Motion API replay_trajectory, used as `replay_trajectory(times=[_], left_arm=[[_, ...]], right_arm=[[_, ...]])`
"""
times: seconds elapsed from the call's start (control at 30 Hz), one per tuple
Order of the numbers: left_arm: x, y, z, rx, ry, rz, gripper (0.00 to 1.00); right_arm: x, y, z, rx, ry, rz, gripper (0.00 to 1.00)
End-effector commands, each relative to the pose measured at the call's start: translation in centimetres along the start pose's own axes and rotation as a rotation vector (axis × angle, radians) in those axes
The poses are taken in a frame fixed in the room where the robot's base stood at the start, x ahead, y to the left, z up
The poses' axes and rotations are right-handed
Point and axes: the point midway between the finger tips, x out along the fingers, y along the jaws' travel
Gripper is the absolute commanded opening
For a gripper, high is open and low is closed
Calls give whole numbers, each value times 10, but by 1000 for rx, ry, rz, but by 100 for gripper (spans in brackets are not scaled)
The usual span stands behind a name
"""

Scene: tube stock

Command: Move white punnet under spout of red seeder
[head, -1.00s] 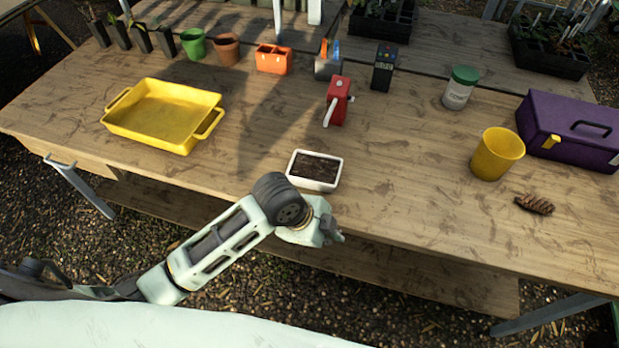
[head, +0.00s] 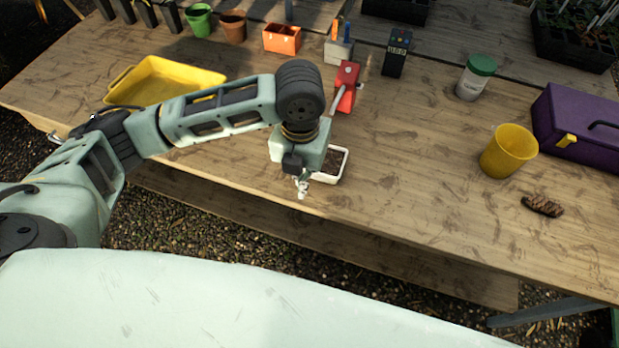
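My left gripper (head: 302,188) points down just in front and to the left of the punnet. Its fingers are small in view, and I cannot tell whether they are open or touch the punnet. My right gripper is not in view.
A yellow tray (head: 165,78) lies at the left, partly behind my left arm. A yellow pot (head: 508,151), a brown cone-like object (head: 542,206) and a purple toolbox (head: 580,130) stand at the right. A green-lidded jar (head: 475,78) stands behind. The table between punnet and yellow pot is clear.

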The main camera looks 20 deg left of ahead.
Motion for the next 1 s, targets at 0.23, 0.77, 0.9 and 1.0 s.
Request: replay_trajectory(times=[0.23, 0.77, 0.9, 1.0], left_arm=[[34, 0, -2, 0, 7, 2, 0], [97, 0, 30, -1, -1, 0, 0], [98, 0, 38, 1, -1, -1, 0], [98, 0, 40, 0, -1, -1, 0]], right_arm=[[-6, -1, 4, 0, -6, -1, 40], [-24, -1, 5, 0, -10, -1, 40], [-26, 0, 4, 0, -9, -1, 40], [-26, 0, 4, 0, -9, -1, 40]])
